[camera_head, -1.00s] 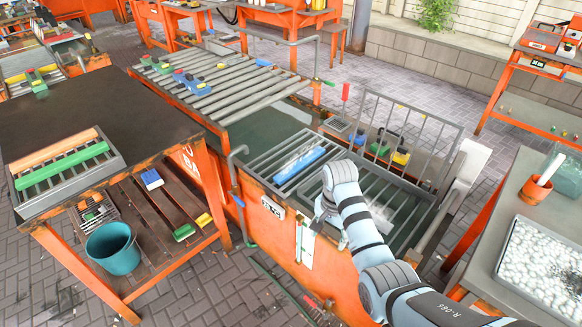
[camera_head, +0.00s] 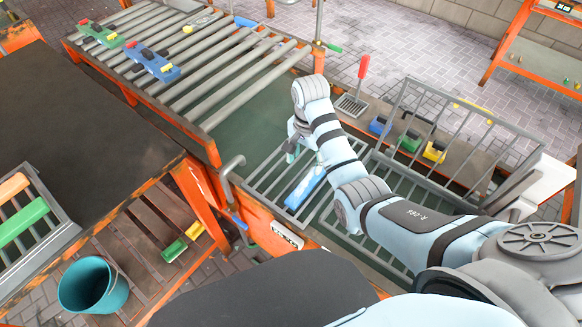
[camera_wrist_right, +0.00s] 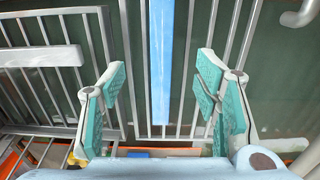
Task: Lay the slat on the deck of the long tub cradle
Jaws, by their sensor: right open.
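The slat (camera_head: 306,188) is a straight blue bar. It lies on the grey barred deck of the long tub cradle (camera_head: 262,172), running roughly along the bars. In the right wrist view the blue slat (camera_wrist_right: 161,60) runs down the middle, between the two teal finger pads. My right gripper (camera_head: 293,150) is open above the far end of the slat. In the wrist view both fingers of the right gripper (camera_wrist_right: 160,90) stand clear of the slat's sides. My right arm hides part of the cradle. My left gripper is not in view.
A roller table (camera_head: 215,75) with blue and green blocks stands behind. A ledge behind the tub carries a red-handled tool (camera_head: 362,68) and a yellow block (camera_head: 434,152). An upright barred gate (camera_head: 455,125) rises at the right. A teal bucket (camera_head: 92,285) is at lower left.

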